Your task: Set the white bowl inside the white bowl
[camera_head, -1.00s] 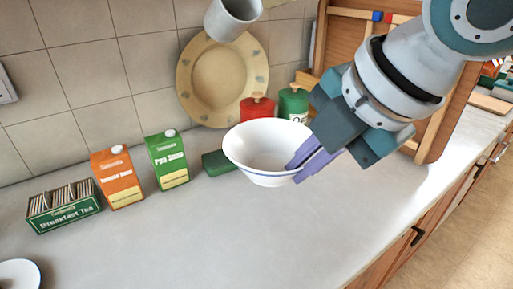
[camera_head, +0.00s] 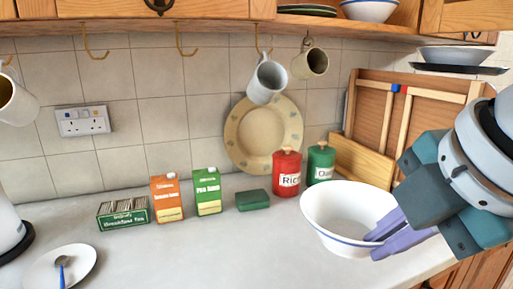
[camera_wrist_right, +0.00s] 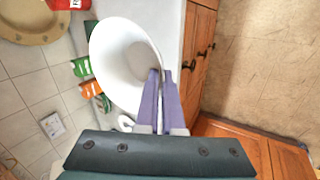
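A white bowl with a thin blue line (camera_head: 335,212) is over the right part of the counter. It is roughly upright, and its clearance from the counter is hard to judge. My right gripper (camera_head: 385,232) is shut on its right rim, one finger inside and one outside. The wrist view shows the same bowl (camera_wrist_right: 115,62) and the purple fingers (camera_wrist_right: 160,95) at its rim. Another white bowl (camera_head: 369,11) sits on the upper shelf at the top. A wide white bowl (camera_head: 457,52) sits above a dark plate at the upper right. My left gripper is out of view.
A red jar (camera_head: 287,175) and a green jar (camera_head: 320,163) stand behind the held bowl. A wooden rack (camera_head: 370,125) stands behind to the right. Mugs (camera_head: 267,80) hang under the cabinet. Cartons (camera_head: 166,198) and a tea box (camera_head: 123,215) stand left. The front middle counter is clear.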

